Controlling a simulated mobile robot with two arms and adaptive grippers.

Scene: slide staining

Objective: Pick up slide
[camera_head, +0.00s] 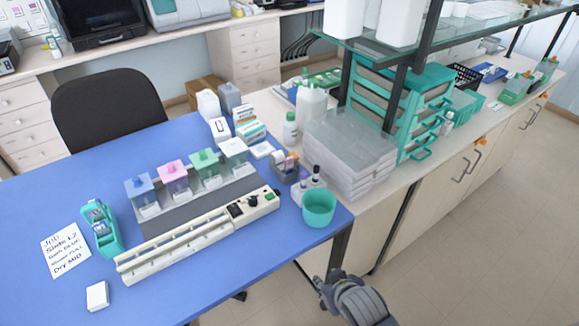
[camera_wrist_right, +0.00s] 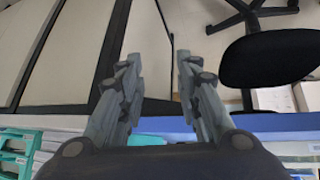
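A teal slide holder (camera_head: 103,232) stands at the left of the blue table, with what look like slides inside; single slides are too small to tell apart. A handwritten note (camera_head: 66,250) reading "Slide L2" lies left of it. A small white block (camera_head: 97,296) lies in front. My right gripper (camera_head: 325,288) is beyond the table's front right edge, far from the holder. In the right wrist view my right gripper (camera_wrist_right: 159,62) has its fingers apart with nothing between them. My left gripper is not in view.
Staining jars with blue, pink, green and white lids (camera_head: 172,174) stand in a row behind a long cream device (camera_head: 200,237). A teal cup (camera_head: 319,207) stands near the table's right edge. Clear boxes (camera_head: 350,155) are stacked beyond it. The table's left side is mostly clear.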

